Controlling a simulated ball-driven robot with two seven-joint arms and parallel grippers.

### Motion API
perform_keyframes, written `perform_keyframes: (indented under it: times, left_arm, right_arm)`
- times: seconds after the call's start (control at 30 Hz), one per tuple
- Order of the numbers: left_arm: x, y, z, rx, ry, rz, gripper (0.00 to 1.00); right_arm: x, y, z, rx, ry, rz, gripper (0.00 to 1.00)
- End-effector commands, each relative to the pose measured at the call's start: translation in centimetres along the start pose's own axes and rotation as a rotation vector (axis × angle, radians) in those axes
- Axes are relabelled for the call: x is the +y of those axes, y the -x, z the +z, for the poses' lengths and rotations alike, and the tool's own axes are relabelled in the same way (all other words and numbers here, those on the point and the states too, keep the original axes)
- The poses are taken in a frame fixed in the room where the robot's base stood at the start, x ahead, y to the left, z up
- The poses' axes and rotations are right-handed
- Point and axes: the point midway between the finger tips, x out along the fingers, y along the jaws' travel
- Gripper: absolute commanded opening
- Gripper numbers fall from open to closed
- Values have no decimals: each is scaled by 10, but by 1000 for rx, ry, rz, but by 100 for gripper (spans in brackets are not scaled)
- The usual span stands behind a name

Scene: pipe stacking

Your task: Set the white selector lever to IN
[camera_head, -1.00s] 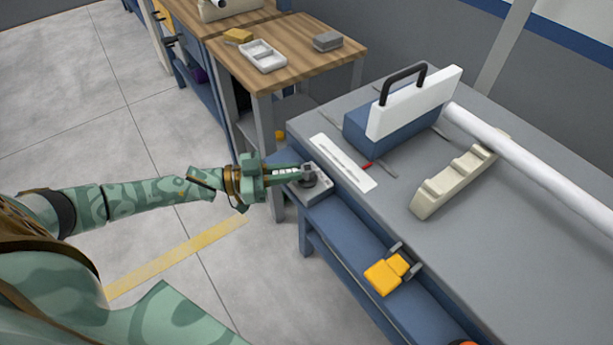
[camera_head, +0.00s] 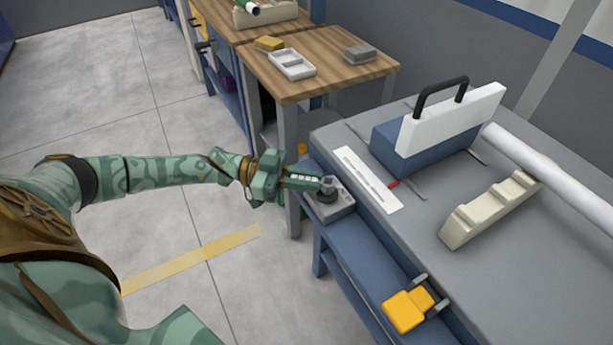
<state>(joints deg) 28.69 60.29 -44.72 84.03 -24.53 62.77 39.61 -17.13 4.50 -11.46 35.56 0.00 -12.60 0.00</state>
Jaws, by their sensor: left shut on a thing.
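A small grey selector box (camera_head: 334,211) with a dark round hub (camera_head: 327,196) sits at the left edge of the grey bench. My left gripper (camera_head: 322,184) reaches in from the left and is shut at the top of this hub. The white selector lever is hidden between its fingers, so I cannot make out which way it points. No IN marking is readable at this size. My right gripper is out of view.
On the grey bench (camera_head: 480,275) are a white strip (camera_head: 367,180), a blue block with a white panel and black handle (camera_head: 455,120), a cream cradle (camera_head: 490,208) and a white pipe (camera_head: 550,168). A yellow pedal-like piece (camera_head: 408,310) is at the front edge.

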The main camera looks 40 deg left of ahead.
Motion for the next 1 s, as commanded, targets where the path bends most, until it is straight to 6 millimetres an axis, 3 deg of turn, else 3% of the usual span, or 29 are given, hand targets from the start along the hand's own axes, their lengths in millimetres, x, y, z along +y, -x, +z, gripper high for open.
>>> perform_keyframes:
  times: [0.03, 0.1, 0.57, 0.77, 1.0]
  left_arm:
    - [0, -2, -3, 7, -3, 2, 19]
    - [0, -2, -3, 6, -3, 2, 35]
    - [0, 3, 0, 1, -1, 0, 35]
    - [-1, 36, 0, -3, 0, -3, 35]
    - [-1, 102, 0, -2, 0, -1, 35]
  right_arm:
    - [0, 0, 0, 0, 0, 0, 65]
    - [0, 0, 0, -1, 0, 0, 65]
    - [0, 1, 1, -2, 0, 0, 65]
    - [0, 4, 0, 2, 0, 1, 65]
    - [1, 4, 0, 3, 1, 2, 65]
